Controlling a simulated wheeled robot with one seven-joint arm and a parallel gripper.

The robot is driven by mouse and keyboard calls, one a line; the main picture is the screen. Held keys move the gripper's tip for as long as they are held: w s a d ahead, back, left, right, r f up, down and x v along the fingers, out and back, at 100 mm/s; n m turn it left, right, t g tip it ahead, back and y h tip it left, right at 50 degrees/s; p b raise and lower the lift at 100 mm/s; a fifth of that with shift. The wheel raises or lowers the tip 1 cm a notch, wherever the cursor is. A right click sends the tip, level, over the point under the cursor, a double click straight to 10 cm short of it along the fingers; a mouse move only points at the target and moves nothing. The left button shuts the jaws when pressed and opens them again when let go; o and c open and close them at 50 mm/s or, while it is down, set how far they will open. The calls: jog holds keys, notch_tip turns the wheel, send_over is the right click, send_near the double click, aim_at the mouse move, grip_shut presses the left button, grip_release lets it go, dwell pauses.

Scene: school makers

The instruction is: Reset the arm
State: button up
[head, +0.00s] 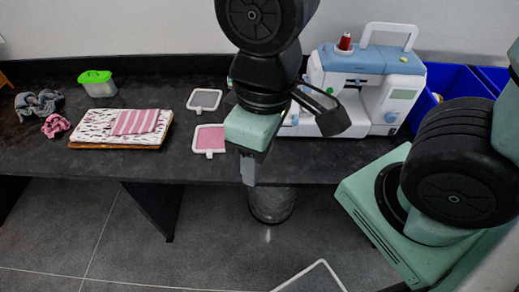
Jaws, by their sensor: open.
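My gripper (248,172) hangs in front of the dark table in the head view, with its fingers pointing down near the table's front edge. It looks empty. Seen side-on, the gap between the fingers is hard to make out. My arm comes down from the top of the picture and partly hides the left side of the white and blue sewing machine (372,62).
The dark table (95,172) carries a small green-lidded box (98,86), folded fabric (120,125), scrunchies (38,103), a pink framed piece (209,139) and a white one (204,99). Blue bins (452,80) stand at right. A bin (271,203) stands under the table. Floor at front left is clear.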

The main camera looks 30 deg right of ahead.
dwell(0.3)
notch_tip(320, 180, down, 7)
jog(key=b, duration=0.7)
jog(key=shift+f, duration=0.1)
dwell(0.5)
